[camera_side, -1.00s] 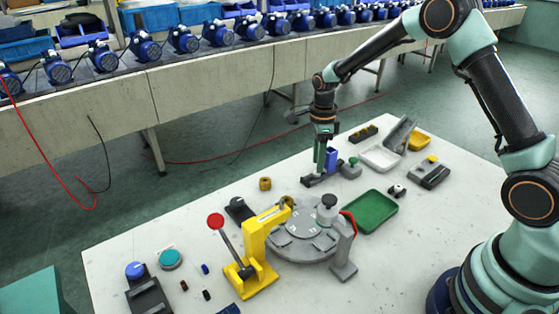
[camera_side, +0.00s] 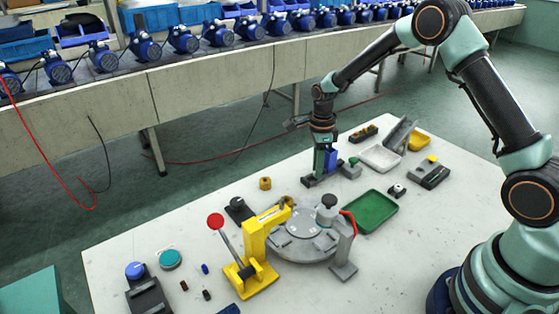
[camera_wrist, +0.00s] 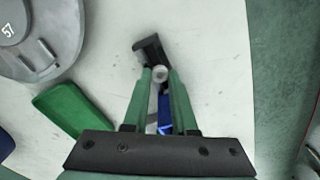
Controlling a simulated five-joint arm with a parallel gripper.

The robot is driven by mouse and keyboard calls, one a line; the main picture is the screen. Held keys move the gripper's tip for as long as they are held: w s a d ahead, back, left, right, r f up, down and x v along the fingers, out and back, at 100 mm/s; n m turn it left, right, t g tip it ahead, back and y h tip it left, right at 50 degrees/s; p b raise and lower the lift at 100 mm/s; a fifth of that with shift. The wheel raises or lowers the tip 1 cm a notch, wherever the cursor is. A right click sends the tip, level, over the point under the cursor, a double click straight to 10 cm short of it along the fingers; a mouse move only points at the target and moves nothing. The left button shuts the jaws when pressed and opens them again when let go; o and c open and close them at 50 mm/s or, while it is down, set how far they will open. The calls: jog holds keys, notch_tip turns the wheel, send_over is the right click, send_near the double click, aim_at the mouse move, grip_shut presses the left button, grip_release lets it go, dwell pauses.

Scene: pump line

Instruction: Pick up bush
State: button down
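My gripper (camera_wrist: 160,74) points down with two green fingers. In the side view it (camera_side: 319,179) stands low over a dark holder on the white table. In the wrist view a small pale grey round piece, perhaps the bush (camera_wrist: 160,73), lies between the fingertips, in line with them. I cannot tell whether the fingers press on it or stand slightly apart from it. The dark holder (camera_wrist: 151,47) reaches out past the fingertips. A blue block (camera_wrist: 164,114) shows between the fingers, and it also shows in the side view (camera_side: 331,159). The fingers hide the piece in the side view.
A green tray (camera_side: 371,211) and a grey round turntable (camera_side: 300,243) lie nearer the camera. A yellow lever press (camera_side: 256,255) stands to the left. A white tray (camera_side: 381,158) is to the right, beyond a small green-topped block (camera_side: 351,170).

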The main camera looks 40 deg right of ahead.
jog(key=shift+r, duration=0.65)
dwell(0.9)
jog(key=shift+r, duration=2.25)
